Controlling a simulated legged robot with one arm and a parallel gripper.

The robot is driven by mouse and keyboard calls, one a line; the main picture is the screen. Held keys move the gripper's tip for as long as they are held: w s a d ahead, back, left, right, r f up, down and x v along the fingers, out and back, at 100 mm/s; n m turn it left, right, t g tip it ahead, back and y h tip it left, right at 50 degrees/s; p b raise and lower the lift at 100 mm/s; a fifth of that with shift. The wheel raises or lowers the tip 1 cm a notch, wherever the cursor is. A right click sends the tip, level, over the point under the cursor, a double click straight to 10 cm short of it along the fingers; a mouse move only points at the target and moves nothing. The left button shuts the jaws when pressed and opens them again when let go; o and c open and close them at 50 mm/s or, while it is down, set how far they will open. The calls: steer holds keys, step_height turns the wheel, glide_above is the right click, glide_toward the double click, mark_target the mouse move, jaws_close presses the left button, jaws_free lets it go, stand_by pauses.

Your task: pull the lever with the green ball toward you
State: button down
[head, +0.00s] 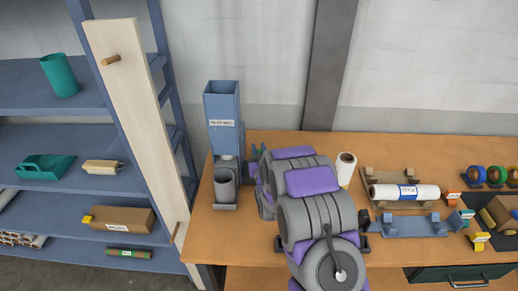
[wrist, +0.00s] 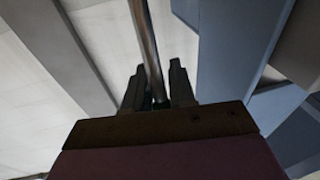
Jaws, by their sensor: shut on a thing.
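My gripper (wrist: 155,82) shows in the wrist view with its two dark fingers on either side of a metal rod, the lever (wrist: 145,38). It is shut on the lever. The rod runs from between the fingers up to the top edge of the picture. The green ball is not clearly visible; the lower end of the rod is dark between the fingers. In the head view my grey and purple arm reaches over the table and hides the gripper and most of the lever. A small green patch (head: 259,149) shows just beyond the arm; I cannot tell what it is.
A blue hopper column (head: 223,118) with a grey cup (head: 225,186) stands left of my arm on the wooden table (head: 275,250). Blue shelves (head: 75,150) stand at left.

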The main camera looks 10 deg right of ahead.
stand_by(0.4)
steer(key=c, duration=1.1)
jaws_free()
steer(key=shift+s+a, duration=0.1)
steer(key=shift+s, duration=0.1)
steer(key=shift+c, duration=0.2)
steer(key=shift+o, duration=0.5)
steer(key=shift+w, duration=0.1)
